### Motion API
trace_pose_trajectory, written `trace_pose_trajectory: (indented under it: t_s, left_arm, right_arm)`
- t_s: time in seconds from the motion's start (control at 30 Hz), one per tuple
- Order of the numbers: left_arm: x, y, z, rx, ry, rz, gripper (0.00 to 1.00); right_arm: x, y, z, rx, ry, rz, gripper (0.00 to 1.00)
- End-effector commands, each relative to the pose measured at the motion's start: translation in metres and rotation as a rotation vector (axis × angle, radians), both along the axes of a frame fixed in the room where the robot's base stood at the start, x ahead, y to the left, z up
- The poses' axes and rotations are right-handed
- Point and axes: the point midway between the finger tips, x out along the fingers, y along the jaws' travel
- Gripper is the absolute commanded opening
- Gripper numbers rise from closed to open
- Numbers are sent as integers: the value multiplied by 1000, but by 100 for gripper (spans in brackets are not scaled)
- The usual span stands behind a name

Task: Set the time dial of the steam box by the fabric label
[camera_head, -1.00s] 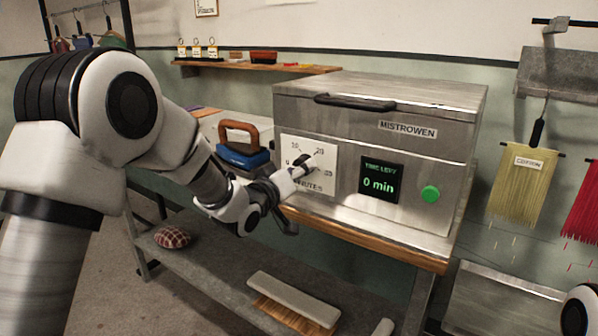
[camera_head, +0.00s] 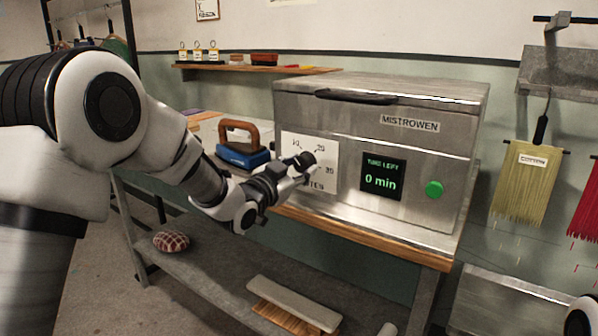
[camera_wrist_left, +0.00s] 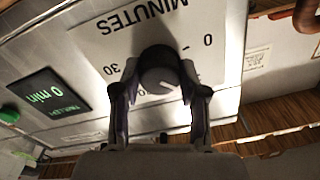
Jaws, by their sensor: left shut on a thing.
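The steel steam box (camera_head: 425,155) stands on the bench, its display (camera_head: 381,179) reading "0 min". Its white dial plate (camera_head: 325,148) shows 10, 20 and 30; the left wrist view shows 0, 30 and "MINUTES" upside down. My left gripper (camera_head: 302,168) is shut on the dark round time dial (camera_wrist_left: 160,68), one finger on each side. A pale mark on the dial points to the lower right in the wrist view; the scale there is hidden by a finger. A yellow fringed fabric (camera_head: 527,190) hangs at right with a label (camera_head: 530,160) reading "COTTON". My right gripper is out of view.
A green button (camera_head: 434,188) is right of the display. A blue iron with a brown handle (camera_head: 240,145) stands left of the box. A wall shelf (camera_head: 255,68) holds small tags and blocks. A checked cushion (camera_head: 171,241) lies on the lower shelf.

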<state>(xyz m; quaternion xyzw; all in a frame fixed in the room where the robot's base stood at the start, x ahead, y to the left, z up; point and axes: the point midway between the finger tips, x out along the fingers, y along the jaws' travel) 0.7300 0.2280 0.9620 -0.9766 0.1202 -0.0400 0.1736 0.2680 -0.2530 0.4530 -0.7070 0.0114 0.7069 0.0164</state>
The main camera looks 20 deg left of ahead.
Motion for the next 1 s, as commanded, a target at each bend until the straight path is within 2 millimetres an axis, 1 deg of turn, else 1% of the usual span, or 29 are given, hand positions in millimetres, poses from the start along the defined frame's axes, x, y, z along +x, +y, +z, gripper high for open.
trace_pose_trajectory:
  t_s: [0.3,0.77,0.8,0.87,1.0]
  left_arm:
    - [0,0,0,113,-31,-1,8]
    - [0,0,0,129,-34,0,8]
    - [0,0,0,129,-34,0,46]
    - [0,0,0,129,-34,0,67]
    - [0,0,0,129,-34,0,68]
  right_arm:
    - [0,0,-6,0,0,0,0]
    - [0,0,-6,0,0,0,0]
    - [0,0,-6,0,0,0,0]
    - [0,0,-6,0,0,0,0]
    - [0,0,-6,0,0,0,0]
